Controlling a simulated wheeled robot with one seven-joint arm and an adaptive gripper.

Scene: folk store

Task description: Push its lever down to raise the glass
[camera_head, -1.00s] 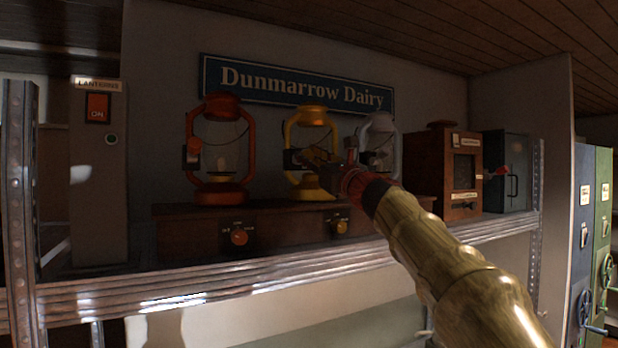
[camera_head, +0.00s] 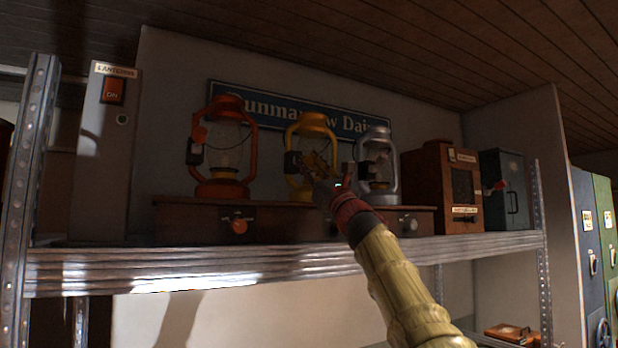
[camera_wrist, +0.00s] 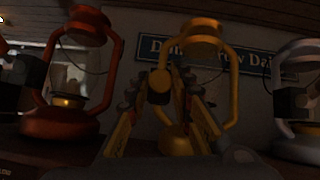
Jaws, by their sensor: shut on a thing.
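The yellow lantern (camera_head: 311,120) stands upright between a red lantern (camera_head: 225,106) and a pale grey lantern (camera_head: 379,188). My gripper (camera_head: 316,166) is at the front of the yellow lantern, at mid-height. In the wrist view, the yellow lantern (camera_wrist: 204,31) fills the middle, and my gripper (camera_wrist: 160,88) has its two fingers either side of a small dark lever part with a round yellow end (camera_wrist: 160,80). The fingers are shut on this part. The yellow lantern's glass is dim and largely behind my gripper, so its height cannot be told.
A wooden cabinet (camera_head: 441,170) and a dark metal box (camera_head: 517,170) stand right. A grey switch panel (camera_head: 103,165) stands left.

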